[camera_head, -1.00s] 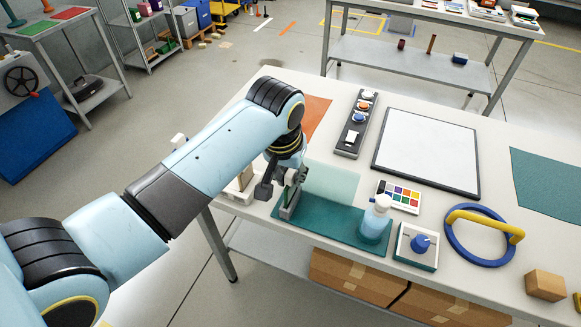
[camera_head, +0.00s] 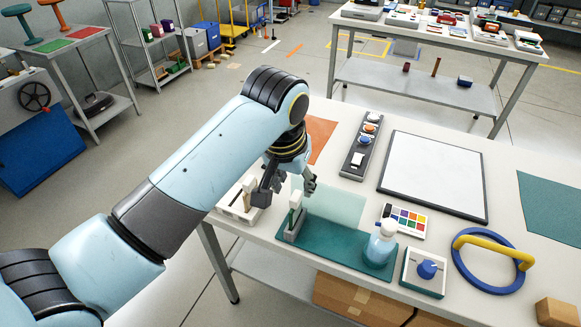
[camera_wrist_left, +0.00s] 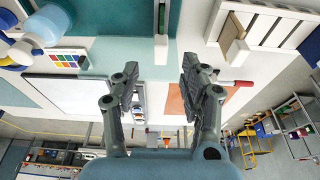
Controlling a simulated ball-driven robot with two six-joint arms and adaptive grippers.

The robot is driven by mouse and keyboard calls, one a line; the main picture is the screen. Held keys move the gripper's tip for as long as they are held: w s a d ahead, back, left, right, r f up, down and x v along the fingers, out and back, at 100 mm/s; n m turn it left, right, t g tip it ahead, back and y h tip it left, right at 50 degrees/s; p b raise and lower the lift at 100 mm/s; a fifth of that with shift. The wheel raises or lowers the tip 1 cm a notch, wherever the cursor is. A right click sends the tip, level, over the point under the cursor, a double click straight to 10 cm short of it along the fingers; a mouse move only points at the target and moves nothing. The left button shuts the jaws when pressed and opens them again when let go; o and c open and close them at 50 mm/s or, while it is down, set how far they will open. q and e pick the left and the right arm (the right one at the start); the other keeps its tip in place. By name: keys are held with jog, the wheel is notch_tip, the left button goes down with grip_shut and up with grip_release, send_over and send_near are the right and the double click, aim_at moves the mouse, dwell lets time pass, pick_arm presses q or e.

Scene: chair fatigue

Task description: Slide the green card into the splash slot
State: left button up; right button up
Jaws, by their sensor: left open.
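A thin green card (camera_head: 291,219) with a cream top block (camera_head: 295,199) stands upright in a grey slotted holder (camera_head: 294,231) at the left end of the dark teal mat (camera_head: 335,245). The cream block (camera_wrist_left: 160,48) also shows at the top of the left wrist view. My right gripper is not in view.
A white tray (camera_head: 230,205) with a wooden piece stands left of the holder. A spray bottle (camera_head: 380,247), a blue-knob box (camera_head: 427,270), a colour palette (camera_head: 404,220), a switch strip (camera_head: 357,150) and a whiteboard (camera_head: 435,170) lie to the right. A blue ring (camera_head: 462,275) is farther right.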

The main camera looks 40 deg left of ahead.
pick_arm(q)
jog(key=v, duration=0.5)
jog(key=shift+s+r, duration=0.1)
jog(key=shift+r, duration=0.3)
jog(key=s+a+f+g+b, duration=0.1)
jog(key=s+f+b, duration=0.4)
jog(key=f, duration=0.8)
jog(key=s+a+f+g+b, duration=0.15)
jog(key=s+f+b, duration=0.35)
jog(key=f, duration=0.8)
jog(key=s+f+g+b, duration=0.2)
jog(key=s+f+b, duration=0.35)
jog(key=f, duration=0.75)
jog(key=s+a+f+m+t+b, duration=0.2)
jog(key=s+f+b, duration=0.5)
jog(key=s+f, duration=1.4)
jog(key=shift+a+f+m, duration=0.35)
jog(key=shift+f+m, duration=0.25)
jog(key=shift+f, duration=1.4)
jog(key=shift+s+t+b, duration=0.1)
jog(key=shift+t+b, duration=0.15)
jog(key=shift+b, duration=0.05)
